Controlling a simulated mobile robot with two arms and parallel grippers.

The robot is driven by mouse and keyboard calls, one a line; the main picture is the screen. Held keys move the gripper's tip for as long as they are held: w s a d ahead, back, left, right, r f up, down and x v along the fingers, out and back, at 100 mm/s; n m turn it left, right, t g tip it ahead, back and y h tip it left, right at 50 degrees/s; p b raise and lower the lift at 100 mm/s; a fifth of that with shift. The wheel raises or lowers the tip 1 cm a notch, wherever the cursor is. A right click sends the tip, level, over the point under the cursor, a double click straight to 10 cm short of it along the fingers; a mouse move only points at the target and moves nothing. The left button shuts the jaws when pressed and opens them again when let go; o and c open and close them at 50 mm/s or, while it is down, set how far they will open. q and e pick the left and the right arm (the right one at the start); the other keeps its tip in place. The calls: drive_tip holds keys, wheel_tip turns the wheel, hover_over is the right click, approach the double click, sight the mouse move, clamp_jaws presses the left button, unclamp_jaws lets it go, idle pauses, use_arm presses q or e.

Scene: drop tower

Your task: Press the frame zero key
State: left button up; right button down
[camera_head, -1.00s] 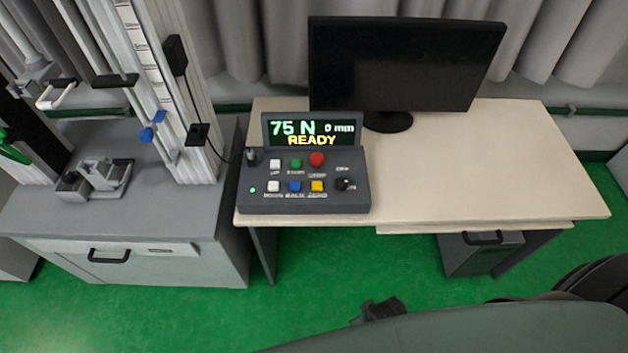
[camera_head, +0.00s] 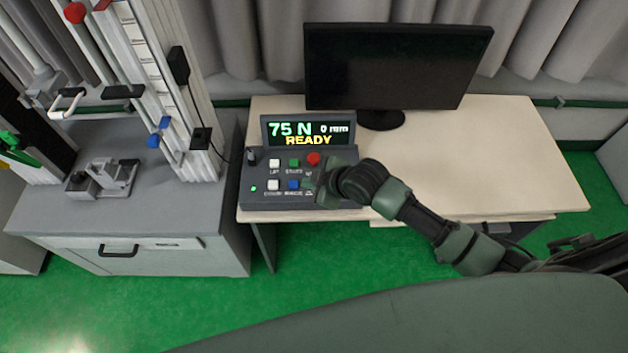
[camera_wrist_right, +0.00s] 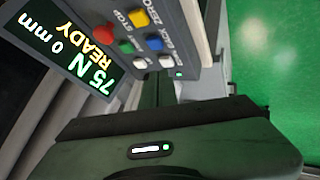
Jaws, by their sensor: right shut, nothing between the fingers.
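The dark grey control box (camera_head: 255,195) stands on the desk's left part, its display (camera_head: 308,132) reading "75 N 0 mm READY". The yellow key (camera_wrist_right: 139,18), labelled ZERO, shows uncovered in the right wrist view, beside the blue key (camera_wrist_right: 155,43). In the head view my right gripper (camera_head: 322,186) is over the box's right side, just right of the blue key (camera_head: 294,184), and hides the yellow key. The gripper is shut and empty. Whether it touches the box cannot be told. My left gripper is not in view.
Close to my gripper are a red button (camera_head: 313,159), a green key (camera_head: 294,162) and white keys (camera_head: 274,163). A monitor (camera_head: 398,68) stands behind. The drop tower (camera_head: 150,90) is at left. The desk's right part (camera_head: 525,160) is clear.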

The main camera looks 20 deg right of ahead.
drive_tip(key=w+d+n, duration=0.1)
drive_tip(key=w+d, duration=0.3)
drive_tip(key=w, duration=0.2)
drive_tip(key=shift+r+n+t, duration=0.3)
drive_tip(key=shift+r+t, duration=0.1)
drive_tip(key=shift+r, duration=0.05)
drive_tip(key=shift+w+a+f, duration=0.1)
wheel_tip(320, 180, down, 7)
drive_tip(key=b, duration=0.6)
drive_tip(key=shift+r+b, duration=0.2)
drive_tip(key=shift+b, duration=0.2)
drive_tip(key=shift+f+b, duration=0.6)
drive_tip(key=shift+f, duration=0.4)
drive_tip(key=shift+f, duration=0.1)
drive_tip(key=shift+f, duration=0.3)
